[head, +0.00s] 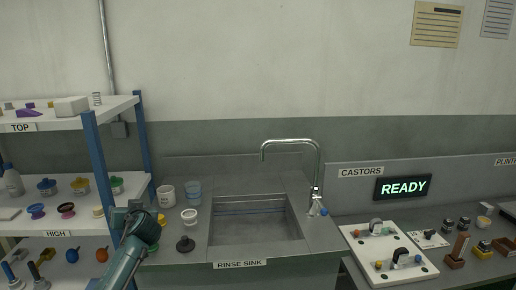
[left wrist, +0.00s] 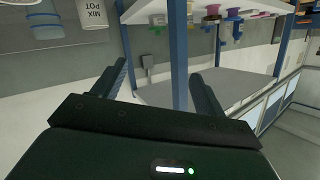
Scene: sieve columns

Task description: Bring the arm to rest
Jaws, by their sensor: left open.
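My left arm (head: 128,255) comes in from the lower left of the head view, in front of the shelf unit and beside the sink counter. In the left wrist view my left gripper (left wrist: 158,72) has its two dark fingers spread wide apart. Nothing is held between them; shelf boards and a blue post show behind the gap. I cannot make out the fingertips in the head view. My right gripper is in neither view.
A shelf unit (head: 95,150) with blue posts and several small items stands at the left. At the right, a bench holds a white board (head: 367,258) and a READY sign (head: 402,188).

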